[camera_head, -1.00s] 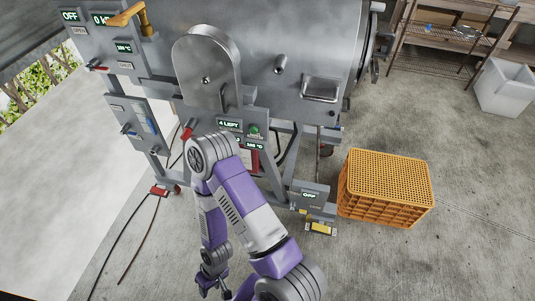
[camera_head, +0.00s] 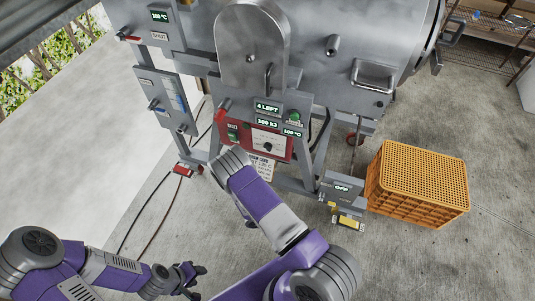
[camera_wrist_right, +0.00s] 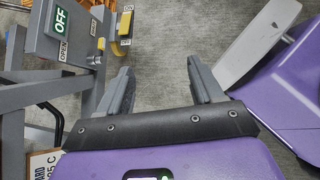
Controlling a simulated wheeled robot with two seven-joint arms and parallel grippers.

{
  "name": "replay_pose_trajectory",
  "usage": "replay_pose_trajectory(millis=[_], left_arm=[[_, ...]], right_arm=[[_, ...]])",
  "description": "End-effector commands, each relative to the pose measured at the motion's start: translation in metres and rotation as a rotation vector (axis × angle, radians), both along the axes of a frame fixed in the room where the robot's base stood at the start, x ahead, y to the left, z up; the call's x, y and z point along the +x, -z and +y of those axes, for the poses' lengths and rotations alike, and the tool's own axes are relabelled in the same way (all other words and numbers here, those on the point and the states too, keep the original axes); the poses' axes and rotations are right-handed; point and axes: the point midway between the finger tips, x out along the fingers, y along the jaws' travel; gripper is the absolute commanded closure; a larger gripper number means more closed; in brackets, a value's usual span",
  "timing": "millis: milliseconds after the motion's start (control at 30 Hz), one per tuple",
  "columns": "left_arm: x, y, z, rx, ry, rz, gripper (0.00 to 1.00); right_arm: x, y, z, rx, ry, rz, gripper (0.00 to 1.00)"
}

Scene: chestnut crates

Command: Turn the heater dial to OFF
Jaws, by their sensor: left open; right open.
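The likely heater dial (camera_head: 268,147) is a small dark knob on a pale plate in the red panel (camera_head: 243,143), below the machine's drum. Its pointer and markings are too small to read. My left gripper (camera_head: 192,276) is open and empty, low over the floor at the lower left, well away from the dial. My right gripper shows only in the right wrist view (camera_wrist_right: 160,72). It is open, with nothing between its fingers, and in the head view it is hidden. The dial does not show in the wrist view.
Displays (camera_head: 275,115) sit above the red panel, and a written card (camera_head: 261,168) hangs below. A grey box (camera_head: 342,188) reading OFF has a yellow switch block (camera_head: 347,222) below it. An orange crate (camera_head: 418,183) stands right. Cables cross the floor at left.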

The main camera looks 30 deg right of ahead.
Motion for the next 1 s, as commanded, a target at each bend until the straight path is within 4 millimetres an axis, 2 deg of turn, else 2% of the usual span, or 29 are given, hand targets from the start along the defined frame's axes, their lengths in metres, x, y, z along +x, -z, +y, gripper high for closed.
replay_pose_trajectory(millis=[33,67,100,167,200,300,400,500,567,1000], left_arm=[[0.0,0.007,0.0,0.0,0.0,0.0,0.57],[0.0,0.009,0.0,0.0,0.0,0.0,0.57],[0.0,0.011,0.0,0.0,0.0,0.0,0.57],[0.0,0.015,0.0,0.0,0.0,0.0,0.57],[0.0,0.017,0.0,0.0,0.0,0.0,0.57],[0.0,0.021,0.0,0.0,0.0,0.0,0.57],[0.0,0.023,0.0,0.0,0.0,0.0,0.57],[0.0,0.024,0.0,0.0,0.0,0.0,0.57],[0.0,0.026,0.0,0.0,0.0,0.0,0.57],[0.0,0.045,0.0,0.0,0.0,-0.001,0.57]], right_arm=[[0.031,0.0,-0.022,-0.112,-0.157,-0.005,0.34],[0.051,-0.004,-0.035,-0.181,-0.249,-0.011,0.34],[0.08,-0.012,-0.047,-0.272,-0.37,-0.028,0.34],[0.124,-0.026,-0.055,-0.402,-0.539,-0.062,0.34],[0.152,-0.036,-0.055,-0.481,-0.644,-0.093,0.34],[0.212,-0.06,-0.043,-0.642,-0.864,-0.171,0.34],[0.25,-0.077,-0.024,-0.747,-1.012,-0.237,0.34],[0.27,-0.087,-0.011,-0.8,-1.091,-0.278,0.34],[0.277,-0.089,-0.01,-0.815,-1.112,-0.289,0.34],[0.317,-0.088,-0.057,-0.815,-1.113,-0.289,0.34]])
